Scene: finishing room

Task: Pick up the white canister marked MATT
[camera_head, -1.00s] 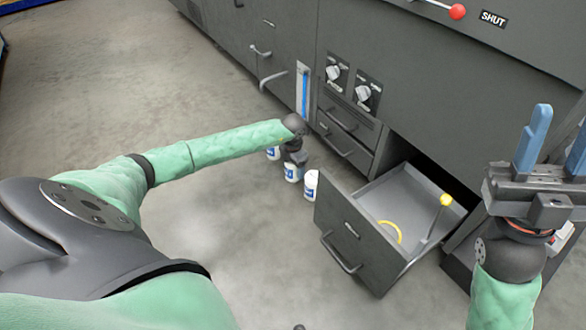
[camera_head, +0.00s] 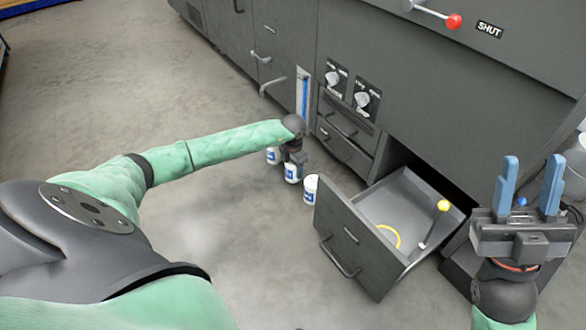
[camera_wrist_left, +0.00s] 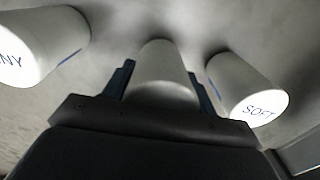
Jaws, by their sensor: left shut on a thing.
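Three white canisters with blue marks stand in a row on the floor by the dark cabinet in the head view: one (camera_head: 272,156), a middle one (camera_head: 292,174) and one (camera_head: 311,189) nearest the drawer. My left gripper (camera_head: 296,158) is at the middle one. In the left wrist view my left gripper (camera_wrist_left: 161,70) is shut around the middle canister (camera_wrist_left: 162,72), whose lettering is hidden. The neighbours are marked SOFT (camera_wrist_left: 250,95) and, partly cut off, NY (camera_wrist_left: 35,50). My right gripper (camera_head: 531,180) is open and empty at the right.
An open drawer (camera_head: 350,235) juts out to the right of the canisters, holding a yellow ring (camera_head: 386,235) and a yellow-knobbed rod (camera_head: 443,206). The cabinet front (camera_head: 400,90) has knobs and handles behind them. The floor (camera_head: 180,90) at left is clear.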

